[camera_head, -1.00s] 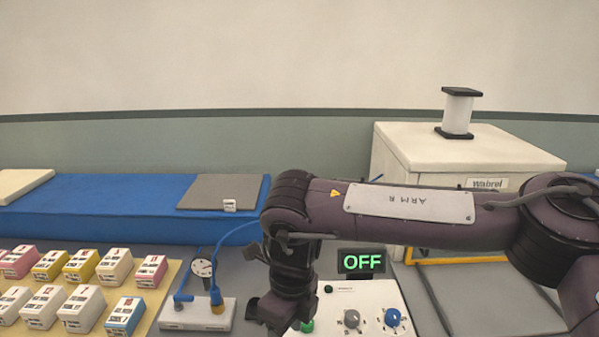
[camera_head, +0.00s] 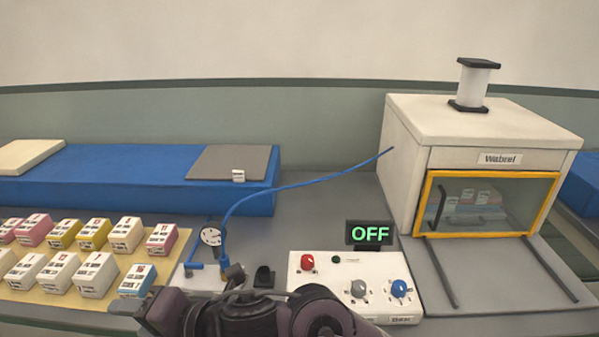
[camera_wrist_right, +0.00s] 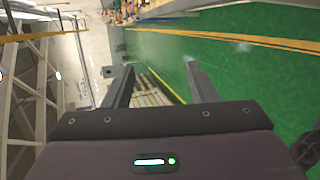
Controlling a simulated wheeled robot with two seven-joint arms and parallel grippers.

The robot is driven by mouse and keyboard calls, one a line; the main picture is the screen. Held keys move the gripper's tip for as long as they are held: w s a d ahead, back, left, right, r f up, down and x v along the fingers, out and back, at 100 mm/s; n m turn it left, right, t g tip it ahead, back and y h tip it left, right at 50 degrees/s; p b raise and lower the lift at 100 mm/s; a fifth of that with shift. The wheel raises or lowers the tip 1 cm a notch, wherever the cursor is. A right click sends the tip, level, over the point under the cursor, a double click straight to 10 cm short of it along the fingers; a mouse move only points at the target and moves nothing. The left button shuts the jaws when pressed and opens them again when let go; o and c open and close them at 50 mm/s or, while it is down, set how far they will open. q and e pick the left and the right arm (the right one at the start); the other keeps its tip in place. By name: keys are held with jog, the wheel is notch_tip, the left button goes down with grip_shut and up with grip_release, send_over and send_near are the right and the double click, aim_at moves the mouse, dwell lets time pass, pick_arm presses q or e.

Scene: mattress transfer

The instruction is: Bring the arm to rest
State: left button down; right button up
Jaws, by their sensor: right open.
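My right arm (camera_head: 250,318) lies low across the bottom edge of the head view, folded and dark purple. It is in front of the control box and the gauge stand. In the right wrist view my right gripper (camera_wrist_right: 160,84) is open, with its two fingers apart and nothing between them. That view looks out over a green floor with yellow lines, away from the worktop. The exact place of the fingertips in the head view is hard to tell. My left gripper does not show.
A control box (camera_head: 337,271) with knobs stands below a display (camera_head: 369,234) reading OFF. A white cabinet (camera_head: 408,160) with a yellow-framed door is at right. Several small boxes stand on a tan board (camera_head: 20,292) at left. A blue mattress-like block (camera_head: 110,166) lies behind.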

jog(key=w+d+f+m+t+h, duration=0.3)
jog(key=w+d+m, duration=0.2)
jog(key=d+m, duration=0.5)
jog(key=w+d+f+m+t+h, duration=0.4)
jog(key=d+m, duration=0.6)
jog(key=s+d+f+m+g+h, duration=0.2)
jog(key=s+d+f+m, duration=0.25)
jog(key=d, duration=0.35)
jog(key=s+d+f+m+g+h, duration=0.2)
jog(key=s+d+f+m, duration=0.25)
jog(key=d, duration=0.35)
jog(key=s+d+f+m+g+h, duration=0.3)
jog(key=s+d+f+m, duration=0.15)
jog(key=d, duration=0.25)
notch_tip(320, 180, down, 31)
jog(key=s+g, duration=0.1)
jog(key=s, duration=0.2)
jog(key=s+d+f, duration=0.2)
jog(key=s+f, duration=0.6)
jog(key=s, duration=0.1)
jog(key=s+d+f+n+g, duration=0.1)
jog(key=s+f, duration=0.8)
jog(key=shift+s+d, duration=0.35)
jog(key=shift+d, duration=0.05)
jog(key=shift+f, duration=0.1)
